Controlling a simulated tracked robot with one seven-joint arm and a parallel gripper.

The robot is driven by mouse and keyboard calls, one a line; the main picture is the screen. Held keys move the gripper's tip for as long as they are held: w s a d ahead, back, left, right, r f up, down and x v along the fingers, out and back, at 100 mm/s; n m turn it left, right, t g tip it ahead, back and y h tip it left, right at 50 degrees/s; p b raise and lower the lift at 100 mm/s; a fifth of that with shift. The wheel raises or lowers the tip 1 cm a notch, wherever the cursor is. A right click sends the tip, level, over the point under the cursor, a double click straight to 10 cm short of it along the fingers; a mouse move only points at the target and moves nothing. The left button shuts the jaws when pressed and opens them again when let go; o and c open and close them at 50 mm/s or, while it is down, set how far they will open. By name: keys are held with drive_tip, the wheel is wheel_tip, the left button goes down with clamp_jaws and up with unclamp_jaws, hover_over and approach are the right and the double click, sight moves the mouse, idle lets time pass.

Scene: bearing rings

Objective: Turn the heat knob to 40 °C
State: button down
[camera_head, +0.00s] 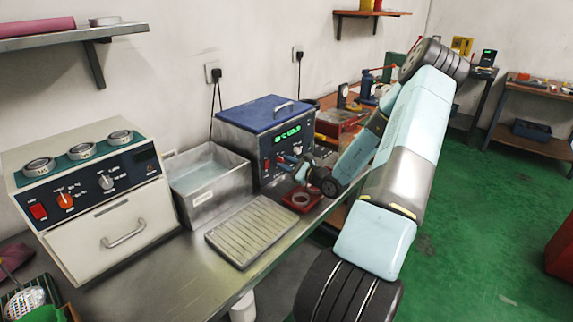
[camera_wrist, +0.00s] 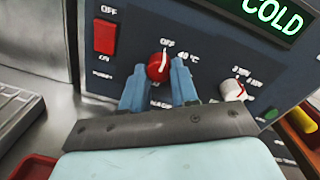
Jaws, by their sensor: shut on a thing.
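The blue-lidded heater unit (camera_head: 262,128) stands on the metal bench; its dark front panel (camera_wrist: 205,45) fills much of the wrist view. The red heat knob (camera_wrist: 158,66) is on that panel, with "OFF" printed above it and "40 °C" at its upper right. Its white pointer line points up, about at "OFF". My gripper (camera_wrist: 159,76) has a blue finger on each side of the knob and is shut on it. In the head view my gripper (camera_head: 300,168) is at the unit's front; the knob is hard to make out there.
The panel also has a red switch (camera_wrist: 104,36), a white knob (camera_wrist: 233,90) and a green display (camera_wrist: 275,15) reading "COLD". A water tank (camera_head: 208,182), a ribbed tray (camera_head: 252,230) and a cream oven unit (camera_head: 95,205) stand to the left. A small red dish (camera_head: 301,199) is below my gripper.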

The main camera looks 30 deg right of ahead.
drive_tip(key=m, duration=0.5)
drive_tip(key=shift+m, duration=0.4)
drive_tip(key=m, duration=0.4)
drive_tip(key=shift+m+t, duration=0.3)
drive_tip(key=shift+m, duration=0.1)
drive_tip(key=c, duration=0.9)
unclamp_jaws()
drive_tip(key=shift+a, duration=0.1)
drive_tip(key=shift+o, duration=0.2)
drive_tip(key=v, duration=1.4)
